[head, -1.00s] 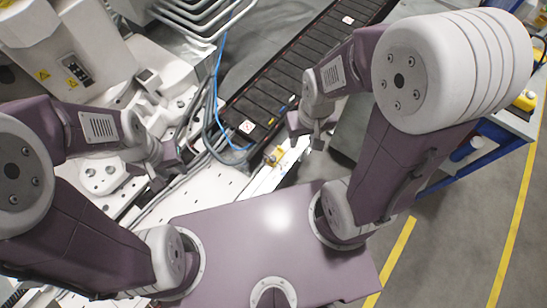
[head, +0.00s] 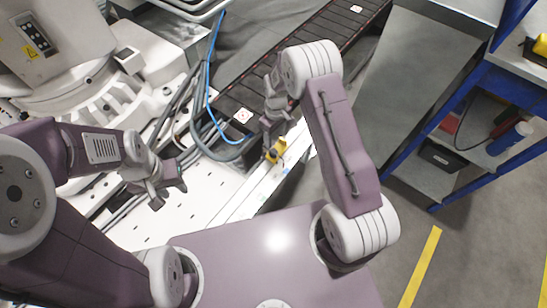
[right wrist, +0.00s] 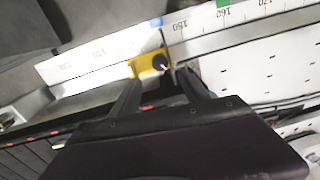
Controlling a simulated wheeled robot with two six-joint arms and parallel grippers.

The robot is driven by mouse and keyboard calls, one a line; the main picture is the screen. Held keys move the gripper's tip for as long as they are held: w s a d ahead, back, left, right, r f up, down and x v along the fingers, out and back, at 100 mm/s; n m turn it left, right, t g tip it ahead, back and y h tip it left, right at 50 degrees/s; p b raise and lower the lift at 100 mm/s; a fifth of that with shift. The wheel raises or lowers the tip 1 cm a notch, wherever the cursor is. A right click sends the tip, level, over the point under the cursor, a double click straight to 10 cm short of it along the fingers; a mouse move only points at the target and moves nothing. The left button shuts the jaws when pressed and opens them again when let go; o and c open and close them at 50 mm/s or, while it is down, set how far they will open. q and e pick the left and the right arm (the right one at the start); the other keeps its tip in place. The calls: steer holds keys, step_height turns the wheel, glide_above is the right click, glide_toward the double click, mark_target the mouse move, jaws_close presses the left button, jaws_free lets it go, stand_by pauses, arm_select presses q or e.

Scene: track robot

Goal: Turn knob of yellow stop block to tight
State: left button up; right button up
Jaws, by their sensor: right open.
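The yellow stop block (head: 276,151) sits on the white rail (head: 262,181) right of the white perforated plate. In the right wrist view the yellow stop block (right wrist: 146,66) shows its dark round knob (right wrist: 160,62) just beyond and between my fingertips. My right gripper (right wrist: 153,82) is open and empty there; in the head view my right gripper (head: 268,138) is small and close above the block, and whether it touches cannot be told. My left gripper (head: 170,187) hangs over the perforated plate, away from the block; its fingers look apart with nothing between them.
The rail bears a printed scale (right wrist: 223,16) with numbers and a green mark. A dark conveyor (head: 310,50) runs behind the block. Blue and grey cables (head: 209,100) lie to its left. A blue-framed shelf (head: 440,160) stands at the right.

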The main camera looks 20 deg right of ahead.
mark_target(273, 151)
steer(key=shift+r, duration=0.1)
step_height(273, 151, down, 9)
steer(key=b, duration=0.3)
steer(key=shift+s+a, duration=0.15)
steer(key=shift+r, duration=0.1)
jaws_close()
